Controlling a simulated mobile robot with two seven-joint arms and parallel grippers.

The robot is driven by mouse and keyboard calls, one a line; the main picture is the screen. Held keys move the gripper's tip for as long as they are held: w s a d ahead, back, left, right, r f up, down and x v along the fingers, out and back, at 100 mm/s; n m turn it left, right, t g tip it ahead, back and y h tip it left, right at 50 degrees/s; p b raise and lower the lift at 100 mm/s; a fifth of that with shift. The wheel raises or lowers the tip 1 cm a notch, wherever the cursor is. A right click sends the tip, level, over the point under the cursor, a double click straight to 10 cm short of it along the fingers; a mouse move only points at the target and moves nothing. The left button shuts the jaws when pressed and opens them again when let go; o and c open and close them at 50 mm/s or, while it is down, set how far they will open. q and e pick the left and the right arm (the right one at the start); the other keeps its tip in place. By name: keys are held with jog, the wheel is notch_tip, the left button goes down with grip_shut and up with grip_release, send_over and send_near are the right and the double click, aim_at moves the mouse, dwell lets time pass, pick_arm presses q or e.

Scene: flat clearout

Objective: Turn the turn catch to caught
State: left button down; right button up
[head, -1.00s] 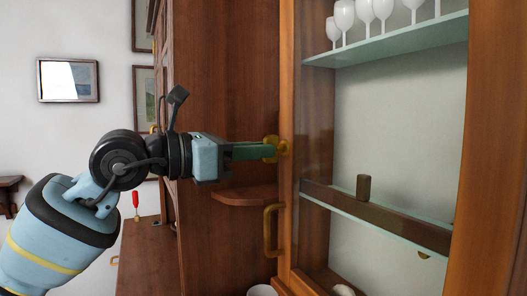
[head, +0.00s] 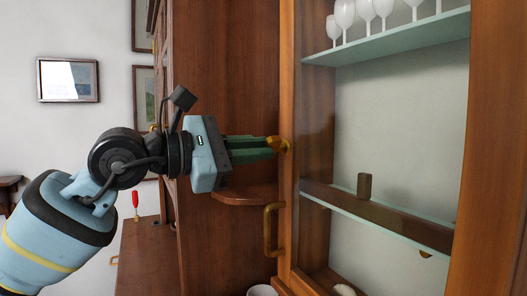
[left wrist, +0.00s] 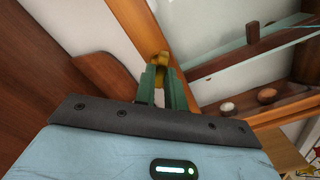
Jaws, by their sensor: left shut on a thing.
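The brass turn catch (head: 285,145) sits on the wooden door frame of the glazed cabinet, above the brass bar handle. My left gripper (head: 274,144) reaches it from the left with its green fingers and is shut on it. In the left wrist view the catch (left wrist: 162,58) shows between and just beyond the fingertips (left wrist: 161,72). The fingers hide part of the catch, so its exact angle is hard to tell. My right gripper is in neither view.
The brass bar handle (head: 269,230) juts from the door frame below the catch. A small wooden corner shelf (head: 243,195) is under my gripper. Behind the glass, white glasses (head: 363,12) stand on an upper shelf and a brown cylinder (head: 364,186) on a lower one.

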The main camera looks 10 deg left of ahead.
pick_arm(q)
jog(key=shift+m, duration=0.5)
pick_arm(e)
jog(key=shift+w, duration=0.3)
pick_arm(q)
jog(key=m, duration=0.4)
jog(key=shift+m, duration=0.3)
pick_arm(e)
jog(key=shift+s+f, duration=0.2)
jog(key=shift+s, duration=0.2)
